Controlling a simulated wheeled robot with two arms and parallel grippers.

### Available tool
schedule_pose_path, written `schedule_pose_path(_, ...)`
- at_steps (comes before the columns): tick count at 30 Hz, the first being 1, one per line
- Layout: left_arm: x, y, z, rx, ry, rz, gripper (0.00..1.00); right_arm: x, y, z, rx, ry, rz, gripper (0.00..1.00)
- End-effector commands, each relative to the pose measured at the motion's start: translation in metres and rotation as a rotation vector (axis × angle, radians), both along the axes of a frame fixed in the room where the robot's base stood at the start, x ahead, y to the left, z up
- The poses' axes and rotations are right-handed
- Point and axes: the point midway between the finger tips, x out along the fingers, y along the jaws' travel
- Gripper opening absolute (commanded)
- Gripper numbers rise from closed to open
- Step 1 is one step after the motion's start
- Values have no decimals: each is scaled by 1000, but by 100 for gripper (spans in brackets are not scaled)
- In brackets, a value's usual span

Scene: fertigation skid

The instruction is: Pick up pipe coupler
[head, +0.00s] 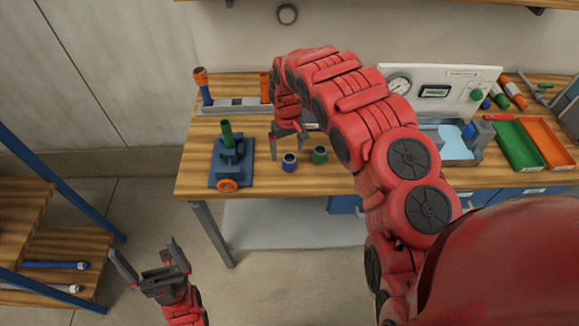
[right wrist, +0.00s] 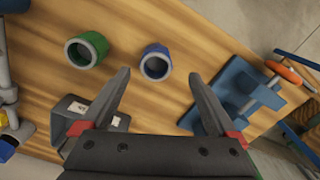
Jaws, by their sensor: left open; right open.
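Two short hollow couplers stand on the wooden bench: a blue one (head: 289,162) and a green one (head: 320,155) to its right. In the right wrist view the blue coupler (right wrist: 155,65) lies just beyond and between my right fingertips, and the green coupler (right wrist: 87,49) is to its left, outside the fingers. My right gripper (head: 289,145) is open and empty, with fingers over the bench by the blue coupler; no contact shows. It also shows in the right wrist view (right wrist: 159,78). My left gripper (head: 146,250) is open and empty over the floor, left of the bench.
A blue vise (head: 232,165) holding an upright green pipe (head: 227,133) stands left of the couplers. A gauge panel (head: 450,90), a water tray (head: 475,156), a green bin (head: 518,147) and an orange bin (head: 546,142) are at the right. A shelf rack (head: 60,245) stands at the left.

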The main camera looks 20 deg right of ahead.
Motion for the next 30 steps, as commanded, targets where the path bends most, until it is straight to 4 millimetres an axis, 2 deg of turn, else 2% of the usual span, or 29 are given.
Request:
schedule_pose_path(7, 0, 0, 10, 0, 0, 0, 100, 0, -2, -10, 0, 0, -1, 94)
schedule_pose_path(13, 0, 0, 28, 0, 1, 0, 100, -2, -6, -32, 2, 2, 0, 94)
schedule_pose_path(18, 0, 0, 32, 0, 1, 0, 100, -2, -6, -50, 2, 1, 0, 94)
schedule_pose_path(29, 0, 0, 32, 0, 1, 0, 100, -1, -6, -56, -1, -2, -1, 94)
schedule_pose_path(30, 0, 0, 32, 0, 1, 0, 100, -1, -6, -56, -1, -2, -1, 90)
